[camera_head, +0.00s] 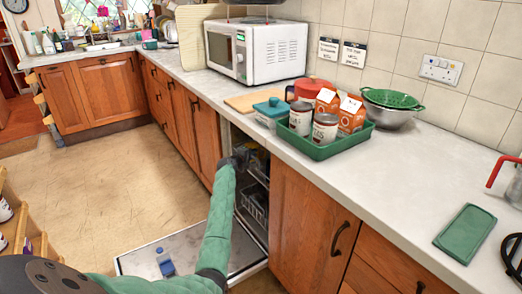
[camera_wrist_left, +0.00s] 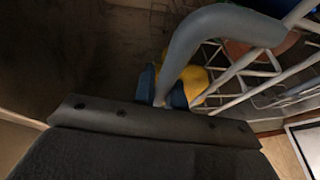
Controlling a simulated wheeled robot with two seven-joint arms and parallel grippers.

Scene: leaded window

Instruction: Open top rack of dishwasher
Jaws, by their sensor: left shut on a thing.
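The dishwasher stands open under the counter, its door (camera_head: 190,250) folded down flat near the floor. Its top rack (camera_head: 262,180) is at the opening, partly hidden by my left arm. In the left wrist view the rack (camera_wrist_left: 240,68) is white wire with a thick grey curved handle (camera_wrist_left: 195,40) at its front. My left gripper (camera_head: 240,158) is at the rack's front; in the wrist view its dark blue fingertips (camera_wrist_left: 162,90) are shut on the rack at the lower end of the handle. A yellow item and other dishes show in the rack. My right gripper is out of view.
A lower rack (camera_head: 256,208) sits inside the dishwasher. A blue-capped bottle (camera_head: 165,262) is on the open door. The counter above holds a green tray (camera_head: 318,148) with cans and cartons, and a microwave (camera_head: 258,52). The floor (camera_head: 110,180) to the left is clear.

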